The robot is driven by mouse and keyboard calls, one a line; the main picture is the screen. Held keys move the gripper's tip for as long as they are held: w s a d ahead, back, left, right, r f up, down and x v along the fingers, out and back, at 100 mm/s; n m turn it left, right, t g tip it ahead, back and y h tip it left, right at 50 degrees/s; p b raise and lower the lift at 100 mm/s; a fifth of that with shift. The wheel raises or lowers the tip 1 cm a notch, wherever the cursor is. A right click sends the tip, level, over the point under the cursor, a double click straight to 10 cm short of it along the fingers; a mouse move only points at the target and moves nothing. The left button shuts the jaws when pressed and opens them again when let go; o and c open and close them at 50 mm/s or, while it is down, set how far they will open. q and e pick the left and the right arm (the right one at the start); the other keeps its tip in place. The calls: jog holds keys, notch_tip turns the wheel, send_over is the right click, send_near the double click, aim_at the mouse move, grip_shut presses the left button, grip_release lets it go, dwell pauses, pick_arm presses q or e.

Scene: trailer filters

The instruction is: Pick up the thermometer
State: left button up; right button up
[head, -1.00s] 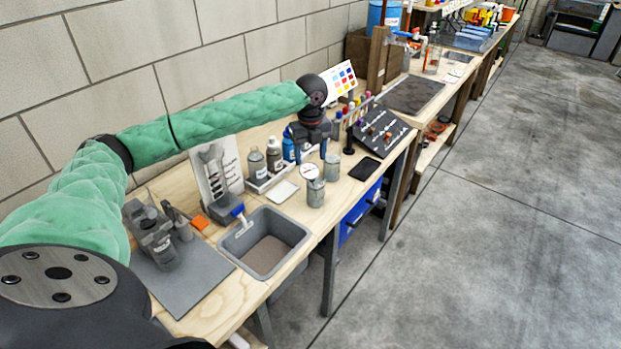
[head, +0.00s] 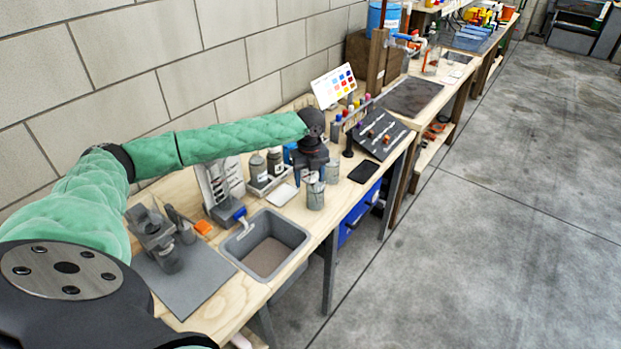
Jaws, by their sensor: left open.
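My right gripper is not in view.
A second grey can (head: 332,172) stands close behind on the right. A black tablet (head: 363,172) lies to the right, and a sloped dark panel (head: 382,132) stands behind it.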

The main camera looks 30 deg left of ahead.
pick_arm(q)
jog(key=c, duration=0.6)
jog(key=shift+c, duration=0.2)
jog(key=shift+r, duration=0.1)
